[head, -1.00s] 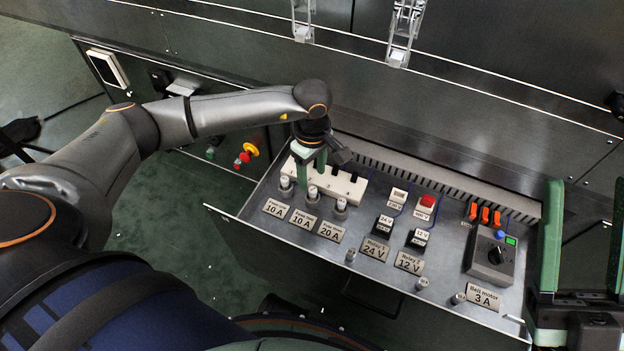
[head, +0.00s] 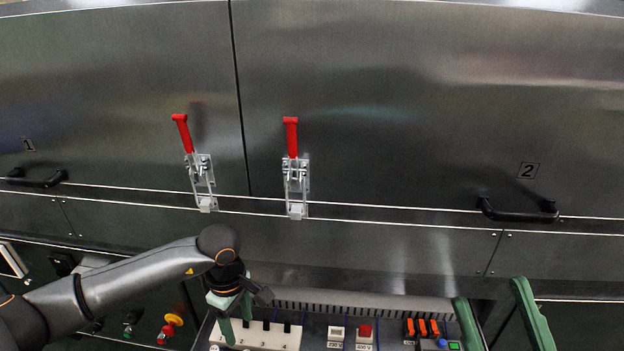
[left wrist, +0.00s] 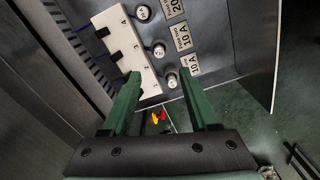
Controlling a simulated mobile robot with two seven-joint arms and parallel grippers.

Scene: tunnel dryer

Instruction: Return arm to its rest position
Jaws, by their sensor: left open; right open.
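My left gripper (head: 236,316) shows low in the head view, over the left end of the control tray, with its arm coming in from the left. In the left wrist view its two green fingers (left wrist: 168,105) are apart with nothing between them. They are near a white switch block (left wrist: 124,50) and round fuse holders (left wrist: 158,50). I cannot tell how far above the tray they are. My right gripper (head: 493,312) is at the lower right of the head view, its green fingers apart and empty. Its wrist and the rest of that arm are out of view.
The open control tray holds the switch block (head: 262,336), a red button (head: 365,331) and orange levers (head: 421,327). Behind it stands the metal dryer wall (head: 380,100) with two red-handled latches (head: 290,140) and black handles (head: 518,211). An emergency stop (head: 168,333) is at the lower left.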

